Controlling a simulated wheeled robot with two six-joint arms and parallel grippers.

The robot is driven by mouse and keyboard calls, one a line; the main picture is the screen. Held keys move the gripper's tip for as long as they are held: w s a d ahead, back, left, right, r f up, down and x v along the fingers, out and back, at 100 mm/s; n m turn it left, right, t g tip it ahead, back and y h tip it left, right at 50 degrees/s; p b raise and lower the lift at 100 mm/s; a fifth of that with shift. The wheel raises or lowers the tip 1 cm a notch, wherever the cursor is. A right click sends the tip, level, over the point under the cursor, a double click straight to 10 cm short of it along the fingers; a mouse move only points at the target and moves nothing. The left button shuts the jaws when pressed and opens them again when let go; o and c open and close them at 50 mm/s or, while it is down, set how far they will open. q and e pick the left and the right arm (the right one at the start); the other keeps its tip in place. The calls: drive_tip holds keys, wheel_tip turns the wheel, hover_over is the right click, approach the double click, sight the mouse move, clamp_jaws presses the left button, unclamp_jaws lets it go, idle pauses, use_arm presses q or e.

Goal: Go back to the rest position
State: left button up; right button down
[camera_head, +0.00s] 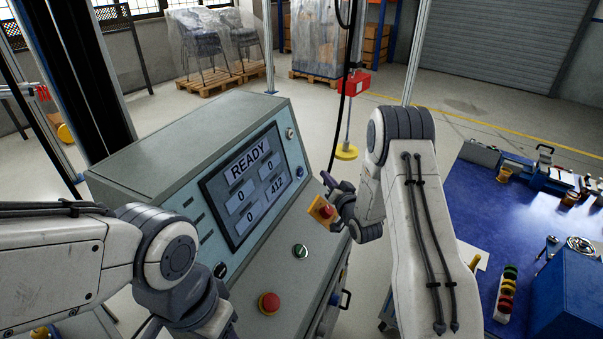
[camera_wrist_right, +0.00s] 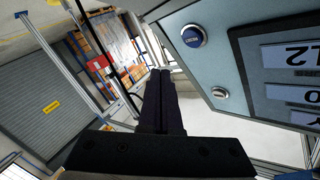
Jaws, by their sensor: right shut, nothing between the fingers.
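My right gripper (camera_head: 333,189) is to the right of the control console (camera_head: 165,140), near its right edge. Its dark fingers also show in the right wrist view (camera_wrist_right: 160,85), pressed together with nothing between them. My left arm comes in from the left in front of the console, and its gripper fingers are not visible. The console's screen (camera_head: 250,185) reads READY, with 0, 0, 0 and 412. In the right wrist view, the screen (camera_wrist_right: 290,65) appears upside down, with a blue button (camera_wrist_right: 194,36) beside it.
A yellow plate with a red-orange knob (camera_head: 322,212) is by the right gripper. A blue workbench (camera_head: 480,225) with tools stands at the right. Floor is open behind.

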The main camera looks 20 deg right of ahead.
idle(0.3)
drive_tip(key=s+a+r+n+g, duration=0.1)
drive_tip(key=s+a+n+g, duration=0.3)
drive_tip(key=s, duration=0.6)
drive_tip(key=s+a+r+m+g+h, duration=0.1)
drive_tip(key=s+g, duration=0.5)
drive_tip(key=s, duration=0.4)
drive_tip(key=s+a+r+n+g, duration=0.2)
drive_tip(key=s+a+g, duration=0.15)
drive_tip(key=s, duration=0.65)
drive_tip(key=s+a+r+n+g, duration=0.3)
drive_tip(key=s+a+r+n, duration=0.2)
drive_tip(key=s+a, duration=0.8)
drive_tip(key=shift+s+r+n+g+y, duration=0.15)
drive_tip(key=shift+s+n+g+y, duration=0.2)
drive_tip(key=shift+n, duration=0.75)
